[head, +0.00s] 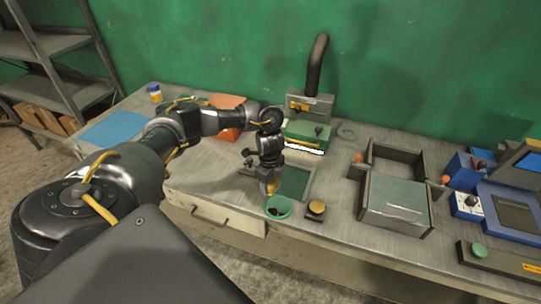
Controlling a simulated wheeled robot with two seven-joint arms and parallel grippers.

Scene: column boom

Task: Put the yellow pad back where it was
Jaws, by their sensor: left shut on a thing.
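My left gripper (267,180) points down over the bench, just above and left of a small green dish. It is shut on a small yellow thing (271,187), which looks like the yellow pad; the fingers hide much of it. The pad is close to the dish's back rim, and I cannot tell whether they touch. The green dish (278,214) holds something dark. A dark green flat mat or recess (295,183) lies just behind it. My right gripper is not in view.
A small dark block with a yellowish round top (316,209) stands right of the dish. A green machine (307,136) with a black hose stands behind. An open metal box (397,205) is to the right, a blue mat (114,128) far left.

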